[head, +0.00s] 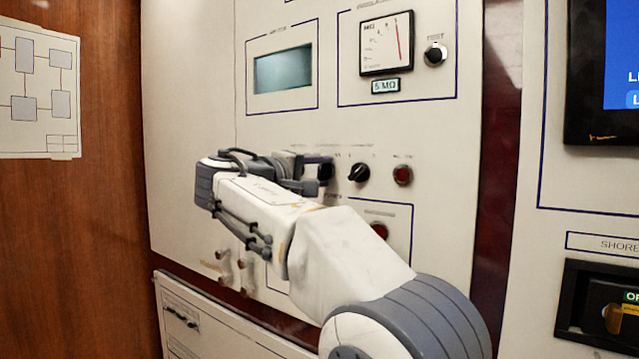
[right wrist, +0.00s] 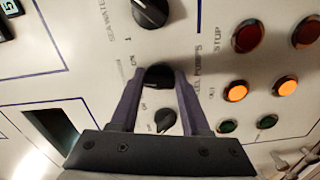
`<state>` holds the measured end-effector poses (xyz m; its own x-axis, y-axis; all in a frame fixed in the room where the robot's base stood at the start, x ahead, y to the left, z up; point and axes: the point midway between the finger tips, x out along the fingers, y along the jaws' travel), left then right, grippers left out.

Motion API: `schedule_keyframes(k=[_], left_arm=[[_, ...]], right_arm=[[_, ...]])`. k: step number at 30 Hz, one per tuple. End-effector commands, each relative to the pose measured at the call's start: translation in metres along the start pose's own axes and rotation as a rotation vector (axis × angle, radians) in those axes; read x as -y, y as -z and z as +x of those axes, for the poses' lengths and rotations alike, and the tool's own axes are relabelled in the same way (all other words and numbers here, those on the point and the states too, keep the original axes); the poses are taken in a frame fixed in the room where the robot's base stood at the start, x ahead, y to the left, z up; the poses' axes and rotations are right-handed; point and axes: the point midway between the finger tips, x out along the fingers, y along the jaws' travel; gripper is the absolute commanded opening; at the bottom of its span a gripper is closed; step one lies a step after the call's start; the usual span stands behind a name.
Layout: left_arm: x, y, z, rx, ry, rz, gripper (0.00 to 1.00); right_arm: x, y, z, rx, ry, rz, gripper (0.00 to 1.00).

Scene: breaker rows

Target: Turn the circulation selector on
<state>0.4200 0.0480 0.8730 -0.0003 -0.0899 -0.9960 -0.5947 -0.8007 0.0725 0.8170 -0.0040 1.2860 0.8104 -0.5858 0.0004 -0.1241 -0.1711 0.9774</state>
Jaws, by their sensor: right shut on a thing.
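My left gripper is not in view.
Another black knob (head: 359,172) and a red button (head: 403,175) sit to the right of my gripper. A smaller knob (right wrist: 164,120) lies between the fingers, nearer the palm. Lit orange buttons (right wrist: 236,91) are beside the fingers. A meter (head: 386,43) is above.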

Motion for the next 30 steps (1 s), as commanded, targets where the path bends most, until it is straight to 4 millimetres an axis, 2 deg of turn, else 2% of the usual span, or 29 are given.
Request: schedule_keyframes(k=[3,15,30], left_arm=[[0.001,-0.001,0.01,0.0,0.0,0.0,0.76],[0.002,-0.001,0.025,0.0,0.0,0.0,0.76],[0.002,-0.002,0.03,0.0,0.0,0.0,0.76]], right_arm=[[0.005,-0.001,0.0,0.003,0.002,0.11,0.0],[0.005,0.0,0.0,0.004,0.001,0.428,0.0],[0.004,0.0,0.0,0.004,0.001,0.585,0.0]])
